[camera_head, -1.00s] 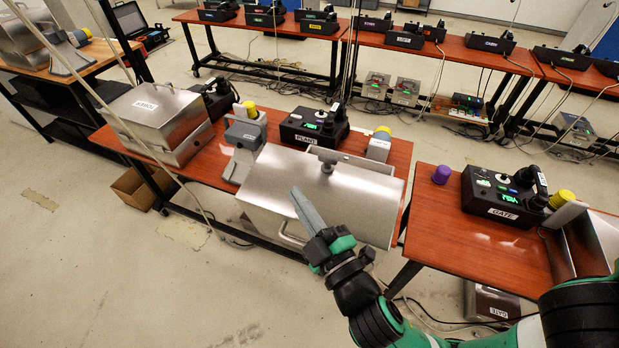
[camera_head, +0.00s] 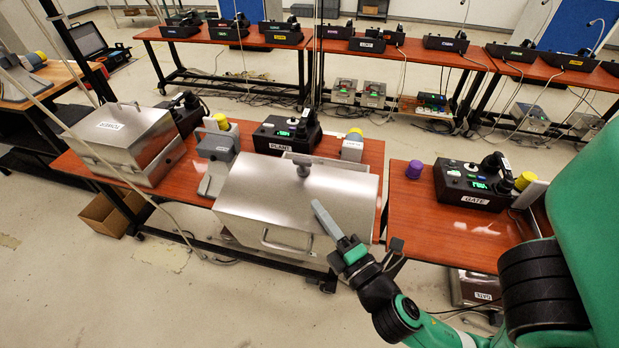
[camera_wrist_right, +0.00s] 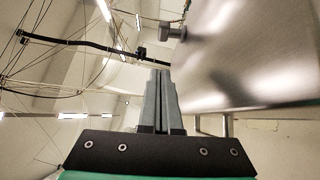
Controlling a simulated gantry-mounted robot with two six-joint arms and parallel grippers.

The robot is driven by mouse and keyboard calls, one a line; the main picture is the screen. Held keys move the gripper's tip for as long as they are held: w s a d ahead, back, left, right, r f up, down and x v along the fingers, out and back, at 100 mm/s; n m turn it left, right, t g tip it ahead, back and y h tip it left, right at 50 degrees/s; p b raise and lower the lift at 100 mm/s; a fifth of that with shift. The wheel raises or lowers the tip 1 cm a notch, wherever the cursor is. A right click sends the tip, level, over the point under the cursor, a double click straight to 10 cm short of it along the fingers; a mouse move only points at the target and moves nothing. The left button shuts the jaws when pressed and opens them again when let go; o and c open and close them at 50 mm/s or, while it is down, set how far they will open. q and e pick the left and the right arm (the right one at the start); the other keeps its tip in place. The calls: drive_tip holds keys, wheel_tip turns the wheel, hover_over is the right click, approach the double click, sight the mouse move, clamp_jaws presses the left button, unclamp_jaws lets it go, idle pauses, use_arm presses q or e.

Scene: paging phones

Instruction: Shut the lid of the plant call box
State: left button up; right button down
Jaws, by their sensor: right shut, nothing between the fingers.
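The plant call box (camera_head: 255,200) is a large brushed-metal box on the red-brown table, in front of the black phone unit labelled PLANT (camera_head: 286,135). Its broad lid surface slopes toward me, with a dark knob (camera_head: 303,166) near the far edge and a bar handle (camera_head: 288,245) on the near side. I cannot tell how far the lid stands from its seat. My right gripper (camera_head: 317,204) is shut and empty, its fingertips over the right half of the metal surface in the picture; contact is unclear. In the right wrist view the shut fingers (camera_wrist_right: 158,75) point up beside the metal surface (camera_wrist_right: 255,50) and knob (camera_wrist_right: 171,32).
Another metal box (camera_head: 125,140) stands left on the same table. A grey handset piece (camera_head: 217,146) and a yellow-capped part (camera_head: 353,146) flank the PLANT unit. The GATE unit (camera_head: 470,185) and a purple cap (camera_head: 414,169) are on the right table. Open floor lies in front.

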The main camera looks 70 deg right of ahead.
sight(307, 205)
drive_tip(key=x, duration=0.4)
drive_tip(key=p+x, duration=0.1)
drive_tip(key=shift+w+d+r, duration=0.25)
drive_tip(key=shift+r, duration=0.15)
drive_tip(key=d+p, duration=0.1)
drive_tip(key=d, duration=0.2)
drive_tip(key=shift+w+d+r+p, duration=0.15)
drive_tip(key=shift+w+d+p, duration=0.05)
drive_tip(key=shift+p, duration=0.2)
drive_tip(key=shift+d, duration=0.35)
